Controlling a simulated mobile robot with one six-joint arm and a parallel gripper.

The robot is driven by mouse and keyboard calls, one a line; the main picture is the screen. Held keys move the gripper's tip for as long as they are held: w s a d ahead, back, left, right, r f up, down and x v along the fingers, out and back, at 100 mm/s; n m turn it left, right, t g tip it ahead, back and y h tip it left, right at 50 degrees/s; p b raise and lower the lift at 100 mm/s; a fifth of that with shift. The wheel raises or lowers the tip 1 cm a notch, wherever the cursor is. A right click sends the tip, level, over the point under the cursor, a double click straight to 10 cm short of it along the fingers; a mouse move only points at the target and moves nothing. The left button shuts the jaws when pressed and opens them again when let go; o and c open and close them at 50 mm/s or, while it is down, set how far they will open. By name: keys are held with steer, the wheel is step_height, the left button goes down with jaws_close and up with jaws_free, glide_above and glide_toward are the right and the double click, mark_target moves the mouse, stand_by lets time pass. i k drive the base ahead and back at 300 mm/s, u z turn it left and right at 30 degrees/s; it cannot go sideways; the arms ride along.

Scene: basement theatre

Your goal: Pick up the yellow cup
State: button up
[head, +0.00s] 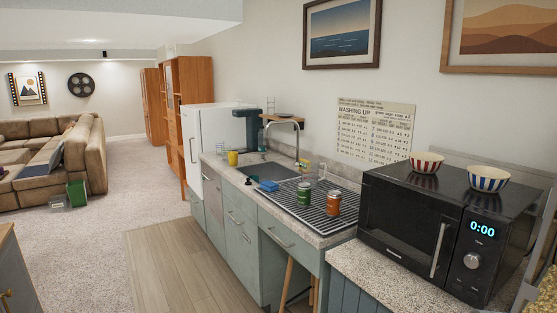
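A small yellow cup (233,158) stands upright on the far end of the kitchen counter (222,171), to the left of the sink (265,171). It is close to the counter's front edge and near the white fridge. My gripper is not visible in the head view, so its state and its place relative to the cup are not shown.
A black microwave (445,225) with two striped bowls stands at the near right. A green can (304,194) and an orange can (334,203) stand on the drainer, near a blue item (268,186). The wood floor (185,265) before the counter is clear.

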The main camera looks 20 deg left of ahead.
mark_target(232, 155)
steer(key=u, duration=0.3)
steer(key=i, duration=0.35)
steer(key=u, duration=0.9)
steer(key=i, duration=1.35)
steer(key=u, duration=0.85)
steer(key=i, duration=1.65)
steer(key=z, duration=0.4)
steer(key=i, duration=1.55)
steer(key=z, duration=0.95)
steer(key=i, duration=0.7)
steer(key=z, duration=0.5)
steer(key=k, duration=0.6)
steer(key=z, duration=0.25)
steer(key=i, duration=0.6)
steer(key=u, duration=0.15)
